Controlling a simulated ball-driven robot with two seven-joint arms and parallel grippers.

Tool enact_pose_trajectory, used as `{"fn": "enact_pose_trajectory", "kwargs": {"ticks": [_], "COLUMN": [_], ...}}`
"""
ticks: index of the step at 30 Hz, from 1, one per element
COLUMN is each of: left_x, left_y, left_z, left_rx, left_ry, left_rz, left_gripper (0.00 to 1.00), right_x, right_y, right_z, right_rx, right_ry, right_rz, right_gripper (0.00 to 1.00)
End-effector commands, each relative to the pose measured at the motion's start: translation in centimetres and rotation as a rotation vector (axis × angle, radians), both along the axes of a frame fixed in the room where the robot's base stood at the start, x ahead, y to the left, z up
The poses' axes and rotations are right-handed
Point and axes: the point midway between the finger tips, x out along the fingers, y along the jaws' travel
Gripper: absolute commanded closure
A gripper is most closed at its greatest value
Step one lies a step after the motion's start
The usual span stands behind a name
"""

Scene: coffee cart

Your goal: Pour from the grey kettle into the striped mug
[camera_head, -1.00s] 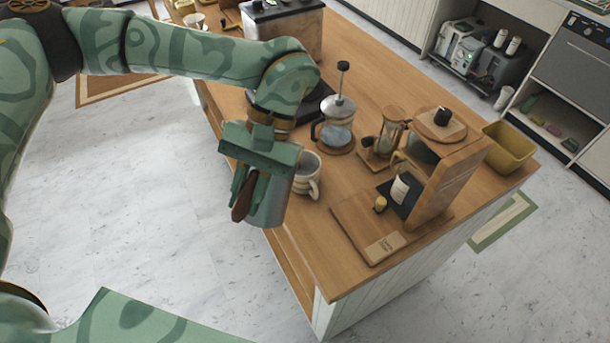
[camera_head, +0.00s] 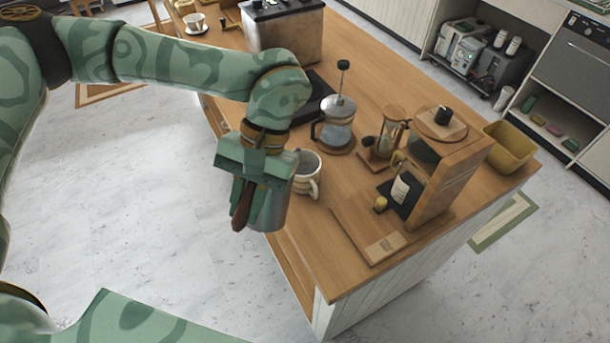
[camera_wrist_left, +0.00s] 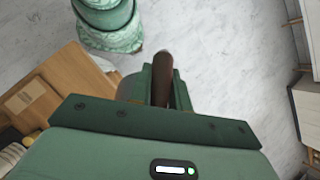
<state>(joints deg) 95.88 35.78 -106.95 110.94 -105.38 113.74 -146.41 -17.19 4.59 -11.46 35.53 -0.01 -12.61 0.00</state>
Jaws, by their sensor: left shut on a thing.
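The grey kettle (camera_head: 271,212) hangs from my left gripper (camera_head: 246,200), past the near-left edge of the cart top. The gripper is shut on its dark brown handle (camera_head: 241,206), which also shows between the fingers in the left wrist view (camera_wrist_left: 162,80). The gripper hides much of the kettle, and its spout cannot be made out. The striped mug (camera_head: 307,182), cream with darker bands, stands upright on the cart edge just right of the kettle. The inside of the mug is partly visible; its contents cannot be told. My right gripper is not in view.
A glass press pot (camera_head: 336,130) stands behind the mug. An hourglass-shaped brewer (camera_head: 389,135), a wooden coffee machine (camera_head: 448,175) and a yellow bin (camera_head: 510,148) stand to the right. The wooden top (camera_head: 325,205) is bare around the mug's front. Open floor lies left.

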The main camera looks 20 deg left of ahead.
Motion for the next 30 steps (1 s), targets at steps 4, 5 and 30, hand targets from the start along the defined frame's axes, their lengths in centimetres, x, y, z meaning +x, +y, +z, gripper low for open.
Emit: {"fn": "enact_pose_trajectory", "kwargs": {"ticks": [4,5,30], "left_x": [0.01,0.02,0.27], "left_y": [-0.01,-0.01,-0.07], "left_z": [0.06,0.07,0.86], "left_rx": [0.0,0.0,0.008], "left_ry": [0.0,0.0,0.045], "left_rz": [0.0,0.0,0.0], "left_gripper": [1.0,1.0,1.0], "right_x": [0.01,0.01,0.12], "right_y": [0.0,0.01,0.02], "right_z": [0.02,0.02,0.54], "right_rx": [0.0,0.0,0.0], "right_ry": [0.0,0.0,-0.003], "right_rz": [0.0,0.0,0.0], "right_gripper": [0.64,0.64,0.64]}}
